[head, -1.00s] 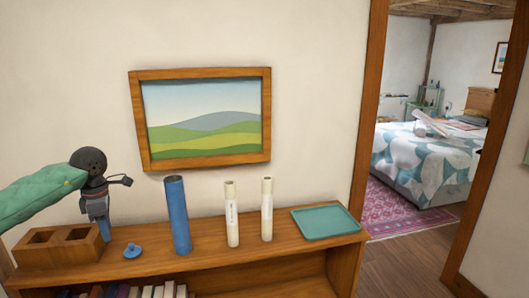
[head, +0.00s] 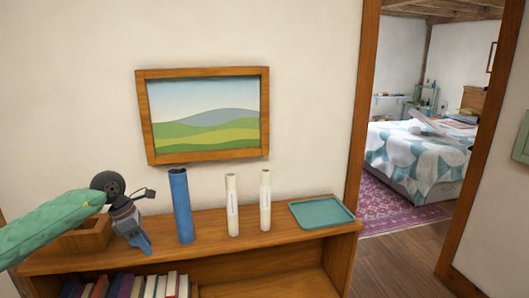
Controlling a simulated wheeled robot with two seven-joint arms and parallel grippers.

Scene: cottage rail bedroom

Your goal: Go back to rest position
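My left gripper (head: 127,223) hangs over the left end of the wooden shelf top, between a wooden block with square holes (head: 88,238) and a blue tube. The green-sleeved arm comes in from the left and covers part of the block. A small blue shape (head: 141,243) shows at the fingertips. It lies where the blue cap stood, and I cannot tell whether the fingers touch it. The finger gap is too small to read. The blue tube (head: 181,206) stands upright and open-topped, just right of the gripper. My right gripper is not in view.
Two cream tubes (head: 232,206) (head: 265,202) stand upright on the shelf top (head: 222,254), with a teal tray (head: 322,213) to their right. A framed landscape picture (head: 204,115) hangs above. Books (head: 142,286) sit below. A doorway at right opens onto a bedroom.

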